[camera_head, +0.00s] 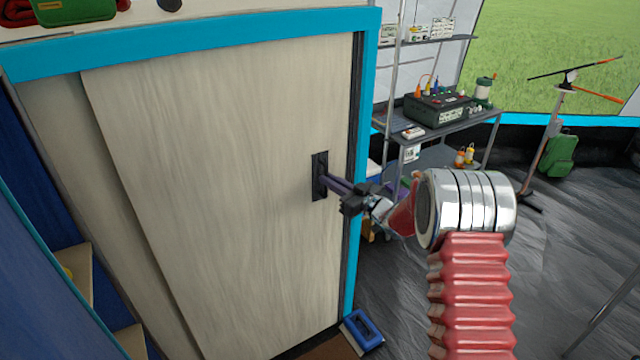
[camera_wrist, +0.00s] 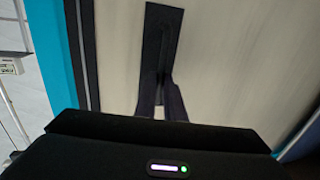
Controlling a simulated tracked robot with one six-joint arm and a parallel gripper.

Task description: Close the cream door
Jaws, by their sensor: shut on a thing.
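The cream door (camera_head: 220,190) is a flat sliding panel in a bright blue frame. Its right edge stands near the right post of the frame, with a narrow dark strip between them. A dark upright handle (camera_head: 320,176) sits near that edge, and it also shows in the wrist view (camera_wrist: 158,45). My gripper (camera_head: 330,183) reaches in from the right, its fingertips at the handle. In the wrist view both fingers (camera_wrist: 160,98) meet the handle's lower part and are shut on it. The exact contact inside the recess is hard to see.
Another pale panel (camera_head: 62,130) shows behind the door's left edge. A blue-handled item (camera_head: 362,330) lies on the floor by the frame's foot. A metal shelf (camera_head: 440,130) with equipment stands behind my arm. Dark floor (camera_head: 570,270) is open at right.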

